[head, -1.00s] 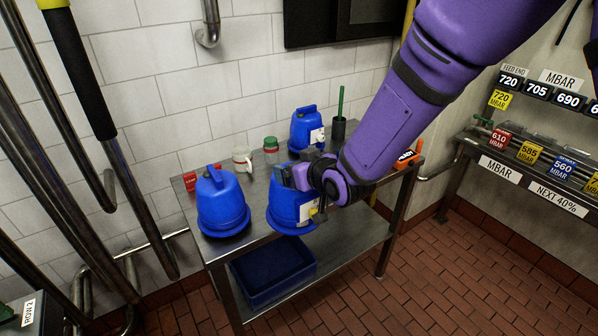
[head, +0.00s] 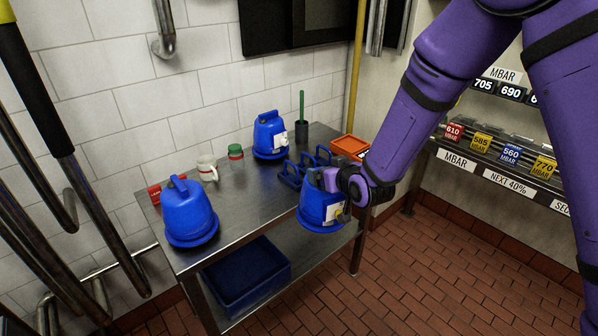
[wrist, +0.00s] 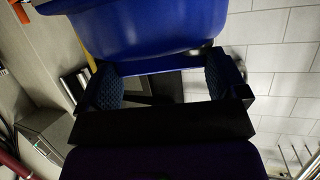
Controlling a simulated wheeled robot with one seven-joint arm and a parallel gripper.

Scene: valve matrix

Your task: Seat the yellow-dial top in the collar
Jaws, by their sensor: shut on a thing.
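My gripper (head: 325,180) is shut on the handle of a blue bucket-shaped top (head: 318,207). This top has a white plate and a small yellow part, its dial, on the side facing right. It is roughly upright at the table's front right edge and looks held up; the gap below is hard to judge. In the wrist view the blue top (wrist: 140,25) fills the upper part, between and beyond my gripper's padded fingers (wrist: 165,82). I cannot make out the collar in either view.
Two other blue tops stand on the steel table (head: 240,205), one front left (head: 188,215), one at the back (head: 268,135). A blue rack (head: 300,168), mug (head: 208,170), green-lidded jar (head: 236,153), dark cup (head: 302,131) and orange box (head: 349,147) are also there. A blue bin (head: 248,278) sits below.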

